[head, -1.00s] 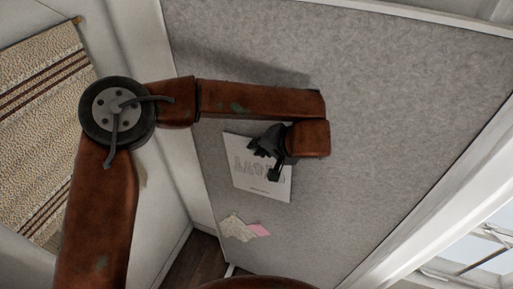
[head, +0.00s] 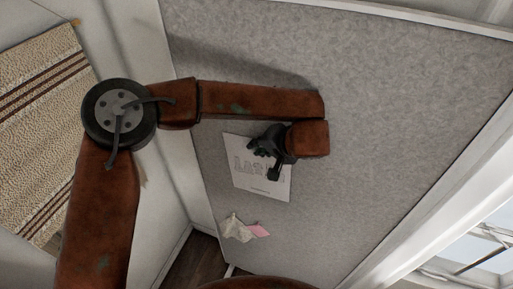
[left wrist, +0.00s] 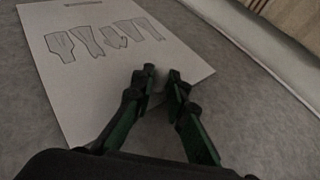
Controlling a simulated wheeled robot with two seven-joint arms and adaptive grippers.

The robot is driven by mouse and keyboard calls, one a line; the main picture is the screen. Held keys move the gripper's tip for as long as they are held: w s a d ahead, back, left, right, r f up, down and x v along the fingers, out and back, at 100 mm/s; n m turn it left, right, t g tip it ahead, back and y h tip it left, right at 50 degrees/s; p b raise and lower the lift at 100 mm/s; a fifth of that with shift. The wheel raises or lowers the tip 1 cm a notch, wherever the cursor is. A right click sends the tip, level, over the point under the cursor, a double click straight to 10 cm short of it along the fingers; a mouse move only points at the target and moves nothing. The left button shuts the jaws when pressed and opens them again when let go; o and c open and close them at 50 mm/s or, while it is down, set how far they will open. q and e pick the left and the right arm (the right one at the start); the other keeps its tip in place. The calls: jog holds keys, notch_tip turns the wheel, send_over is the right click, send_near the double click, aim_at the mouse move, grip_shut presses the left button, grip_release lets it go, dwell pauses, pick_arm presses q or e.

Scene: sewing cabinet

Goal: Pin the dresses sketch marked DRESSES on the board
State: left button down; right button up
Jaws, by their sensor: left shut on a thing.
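A white sheet with a row of outlined garments (head: 245,172) lies against the grey board (head: 400,110) in the head view, left of the board's middle. The sheet also shows in the left wrist view (left wrist: 100,75), with a small line of print at its top that I cannot read. My left gripper (head: 263,160) is over the sheet's right part and hides some of it. In the left wrist view its fingertips (left wrist: 161,78) are close together at the sheet's edge, shut on the sheet. My right gripper is not in view.
A cream scrap (head: 236,229) and a pink scrap (head: 259,230) are on the board below the sheet. A woven striped textile (head: 40,110) is at the left, and a window (head: 480,255) is at the lower right. The board's right part is bare.

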pick_arm(q)
jog(key=c, duration=1.8)
grip_release()
jog(key=shift+w, duration=0.1)
